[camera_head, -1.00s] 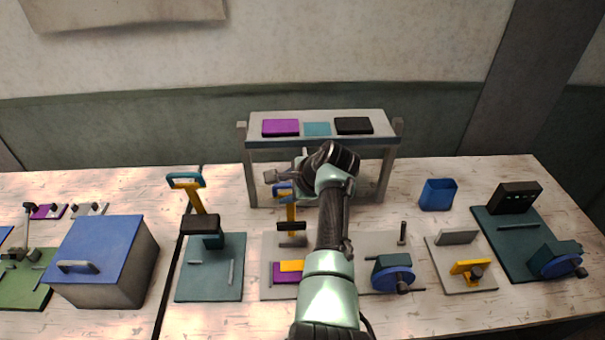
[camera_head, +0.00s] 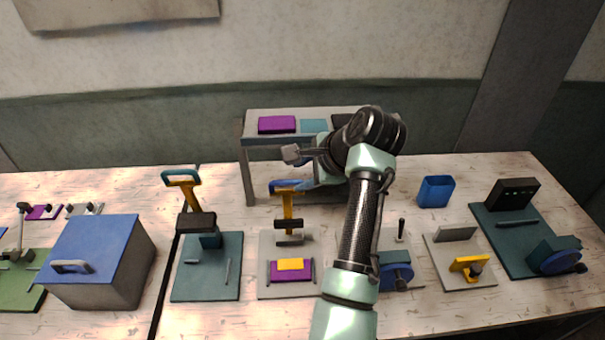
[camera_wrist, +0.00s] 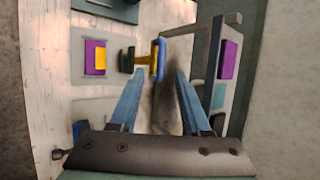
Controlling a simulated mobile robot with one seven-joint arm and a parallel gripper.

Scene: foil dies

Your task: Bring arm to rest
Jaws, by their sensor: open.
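My gripper (camera_wrist: 158,80) is open in the wrist view, with two blue fingers apart and nothing between them that it grips. In the head view my arm rises from the bottom right of centre and bends left at the wrist, and my gripper (camera_head: 322,180) is partly hidden behind it. It hangs above the bench, in front of the shelf (camera_head: 243,165). A press with a yellow lever and blue handle (camera_head: 287,200) stands just left of it. The wrist view shows this handle (camera_wrist: 158,60) beyond the fingers; I cannot tell the exact gap.
The press plate bears a purple block with a yellow piece (camera_head: 290,264). A second lever press (camera_head: 200,220) and a blue-lidded box (camera_head: 95,250) stand left. A blue cup (camera_head: 435,191), a yellow clamp (camera_head: 468,264) and a dark green fixture (camera_head: 520,225) stand right.

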